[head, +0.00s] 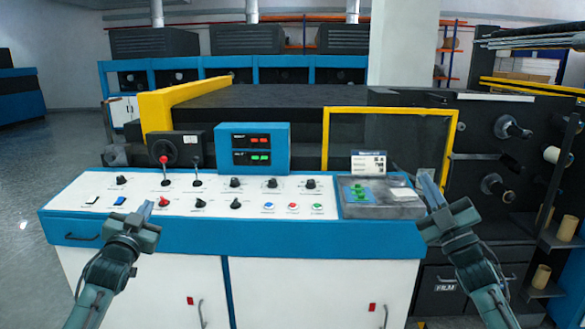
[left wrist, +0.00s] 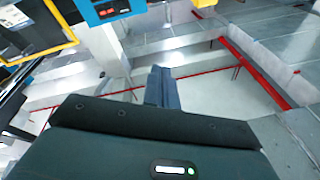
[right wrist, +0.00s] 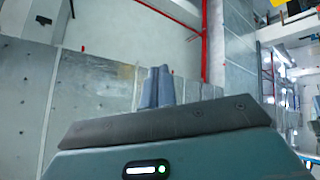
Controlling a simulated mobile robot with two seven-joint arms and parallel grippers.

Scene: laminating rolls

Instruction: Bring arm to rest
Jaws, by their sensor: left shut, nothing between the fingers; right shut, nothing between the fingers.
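My left gripper (head: 146,210) is raised in front of the left part of the white control panel (head: 190,215) in the head view. Its fingers are together and empty; they also show in the left wrist view (left wrist: 162,88). My right gripper (head: 426,183) is raised by the right end of the panel, near the grey tray (head: 385,208). Its fingers are together and empty, and they also show in the right wrist view (right wrist: 157,87). Neither gripper holds anything. I cannot tell whether either one touches the panel behind it.
The blue-edged console carries knobs, a red-knobbed switch (head: 164,160), coloured buttons and a blue display box (head: 252,148). A yellow-framed guard (head: 390,112) stands behind it. A dark machine with spindles (head: 507,128) and rolls (head: 541,277) is at the right. Open grey floor (head: 35,220) lies at the left.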

